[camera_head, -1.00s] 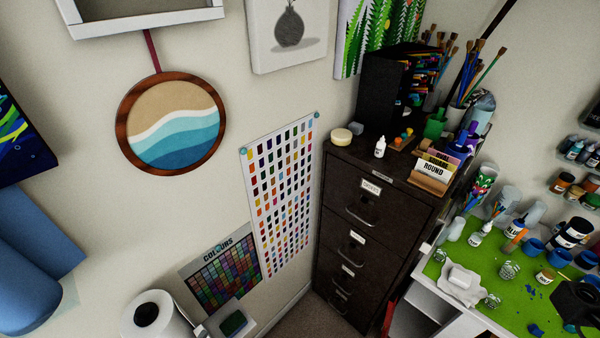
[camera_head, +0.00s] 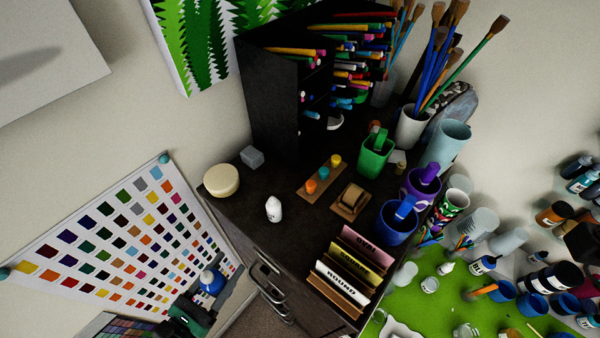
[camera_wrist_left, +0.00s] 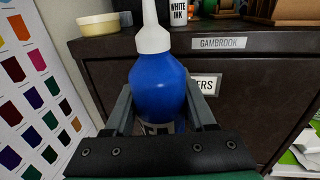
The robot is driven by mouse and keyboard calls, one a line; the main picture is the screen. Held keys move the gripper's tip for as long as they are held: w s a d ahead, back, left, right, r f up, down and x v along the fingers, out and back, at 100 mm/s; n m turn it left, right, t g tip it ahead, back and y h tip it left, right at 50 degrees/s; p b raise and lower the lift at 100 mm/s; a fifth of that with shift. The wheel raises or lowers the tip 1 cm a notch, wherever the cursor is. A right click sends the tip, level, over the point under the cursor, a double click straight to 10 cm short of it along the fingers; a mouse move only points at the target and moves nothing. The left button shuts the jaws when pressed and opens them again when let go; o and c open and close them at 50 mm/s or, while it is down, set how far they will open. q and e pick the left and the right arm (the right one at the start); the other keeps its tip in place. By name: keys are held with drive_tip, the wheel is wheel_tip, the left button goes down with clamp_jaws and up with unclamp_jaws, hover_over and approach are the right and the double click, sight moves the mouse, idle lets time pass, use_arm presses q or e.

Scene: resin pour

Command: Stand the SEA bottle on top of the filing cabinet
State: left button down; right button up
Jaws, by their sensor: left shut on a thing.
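A blue bottle with a white nozzle (camera_head: 212,281) is held upright or nearly so in my left gripper (camera_head: 208,292), left of the filing cabinet's front. In the left wrist view the blue bottle (camera_wrist_left: 158,82) sits between both shut fingers. Its label is mostly hidden behind the gripper, so the name cannot be read. The dark filing cabinet (camera_head: 255,220) has a black top with free room near the front left. In the left wrist view the cabinet front (camera_wrist_left: 255,85) is behind the bottle, and the nozzle reaches about the top edge. My right gripper is not in view.
On the cabinet top stand a white ink bottle (camera_head: 273,209), a cream round tub (camera_head: 221,180), a grey block (camera_head: 252,157), a card holder (camera_head: 345,270), cups and a black pen rack (camera_head: 270,95). A colour chart (camera_head: 120,240) hangs on the wall at left.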

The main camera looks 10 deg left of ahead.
use_arm(q)
drive_tip(key=shift+w+d+r+m+h+b, duration=0.15)
drive_tip(key=shift+w+r+h, duration=0.1)
drive_tip(key=shift+w+r, duration=0.3)
drive_tip(key=shift+w+d+r+m+h+b, duration=0.15)
drive_tip(key=shift+w+r+h, duration=0.1)
drive_tip(key=shift+w+r, duration=0.25)
drive_tip(key=w+d+r+m+g+h+b, duration=0.2)
drive_tip(key=r+m+h+b, duration=0.1)
drive_tip(key=r, duration=0.8)
drive_tip(key=w+d+r+m+g+h+b, duration=0.1)
drive_tip(key=r+m+g+h+b, duration=0.2)
drive_tip(key=r, duration=0.8)
drive_tip(key=shift+n+h, duration=0.4)
drive_tip(key=shift+n, duration=0.1)
drive_tip(key=w+f, duration=0.3)
drive_tip(key=w, duration=0.1)
drive_tip(key=w+d+f, duration=0.1)
drive_tip(key=w+f, duration=0.2)
drive_tip(key=w, duration=0.2)
drive_tip(key=w+f+p, duration=0.1)
drive_tip(key=w+f, duration=0.3)
drive_tip(key=shift+w+d, duration=0.3)
drive_tip(key=shift+w, duration=0.1)
wheel_tip(320, 180, down, 2)
drive_tip(key=shift+f+t+p, duration=0.25)
drive_tip(key=shift+t+p, duration=0.05)
drive_tip(key=shift+p, duration=0.05)
drive_tip(key=shift+f, duration=0.3)
drive_tip(key=shift+w, duration=0.1)
